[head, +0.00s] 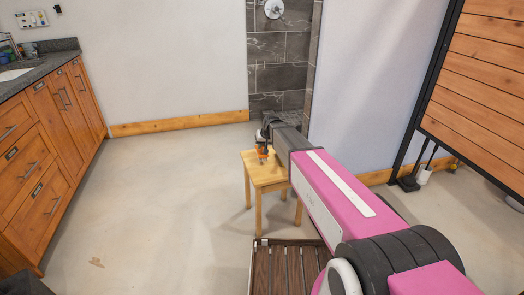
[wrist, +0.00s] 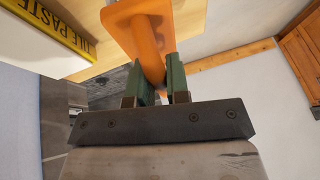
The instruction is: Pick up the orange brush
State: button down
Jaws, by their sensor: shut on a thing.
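The orange brush (wrist: 140,25) fills the upper middle of the wrist view, with its wide part away from my gripper and its narrow handle running down between the fingers. My gripper (wrist: 161,82) is shut on this handle, with one green finger on each side. In the head view the brush (head: 262,152) is a small orange shape over the wooden stool (head: 268,181), under the end of my arm. The gripper (head: 264,146) is small and partly hidden there. I cannot tell whether the brush still touches the stool.
A slatted wooden rack (head: 285,268) lies in front of the stool. Wooden cabinets (head: 45,165) line the left wall. The floor between is clear.

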jog(key=s+a+r, duration=0.5)
jog(key=a+r, duration=0.2)
jog(key=a, duration=0.3)
jog(key=shift+s+a+r, duration=0.15)
jog(key=shift+s+r, duration=0.05)
jog(key=shift+r, duration=0.2)
